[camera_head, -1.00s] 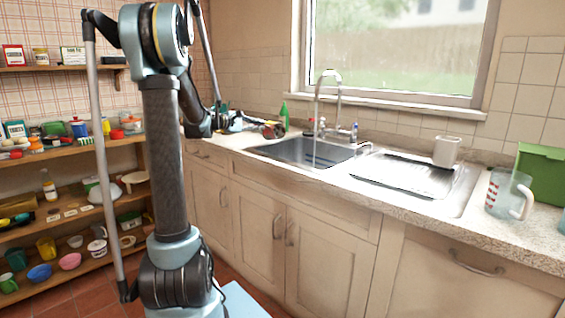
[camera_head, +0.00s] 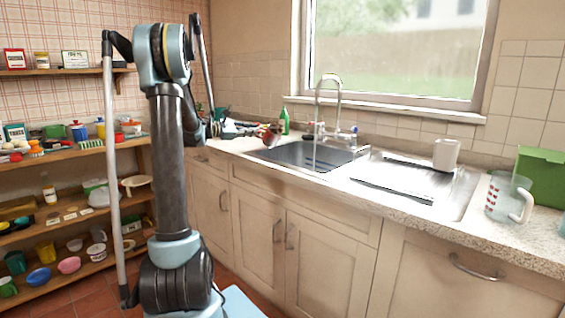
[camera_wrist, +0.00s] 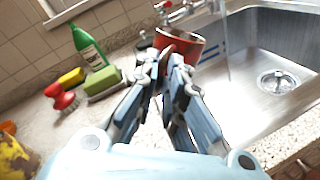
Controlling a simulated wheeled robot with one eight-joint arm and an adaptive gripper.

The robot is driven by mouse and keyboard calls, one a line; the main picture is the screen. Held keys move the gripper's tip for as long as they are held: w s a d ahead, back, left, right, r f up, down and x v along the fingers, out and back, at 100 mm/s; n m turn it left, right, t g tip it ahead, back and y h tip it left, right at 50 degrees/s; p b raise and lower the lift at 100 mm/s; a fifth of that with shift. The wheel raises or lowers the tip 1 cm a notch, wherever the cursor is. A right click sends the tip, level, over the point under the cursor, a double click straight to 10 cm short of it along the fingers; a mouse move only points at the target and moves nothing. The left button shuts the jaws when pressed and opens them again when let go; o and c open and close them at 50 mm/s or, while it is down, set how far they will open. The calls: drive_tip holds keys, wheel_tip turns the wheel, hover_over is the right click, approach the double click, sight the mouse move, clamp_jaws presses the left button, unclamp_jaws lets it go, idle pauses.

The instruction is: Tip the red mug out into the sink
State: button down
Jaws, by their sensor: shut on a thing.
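The red mug (camera_wrist: 183,45) is in my gripper (camera_wrist: 168,68), held at its near side in the wrist view. My gripper is shut on it. The mug looks tilted, and its contents cannot be seen. In the head view the mug (camera_head: 273,134) is small and dark beside the sink's left end, with my gripper to its left. The sink basin (camera_wrist: 287,40) lies to the right of the mug in the wrist view, with a round drain in its floor. The mug appears near the basin's left rim; whether it is over the basin is unclear.
The faucet (camera_head: 320,95) arches over the basin and a thin water stream falls. A white cup (camera_head: 446,154) and a measuring jug (camera_head: 508,196) stand right of the basin.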

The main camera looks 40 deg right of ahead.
drive_tip(key=shift+w+f+n, duration=0.15)
drive_tip(key=shift+w+n, duration=0.45)
drive_tip(key=shift+w, duration=0.35)
drive_tip(key=shift+w+f+n+h+b, duration=0.3)
drive_tip(key=shift+w+f+n+b, duration=0.2)
drive_tip(key=shift+w+f+n, duration=0.15)
drive_tip(key=shift+w+n+g+b, duration=0.4)
drive_tip(key=shift+w+n, duration=0.4)
drive_tip(key=shift+n, duration=0.25)
drive_tip(key=shift+w+f+n+h+b, duration=0.4)
drive_tip(key=shift+w+f+n, duration=0.15)
drive_tip(key=shift+n, duration=0.25)
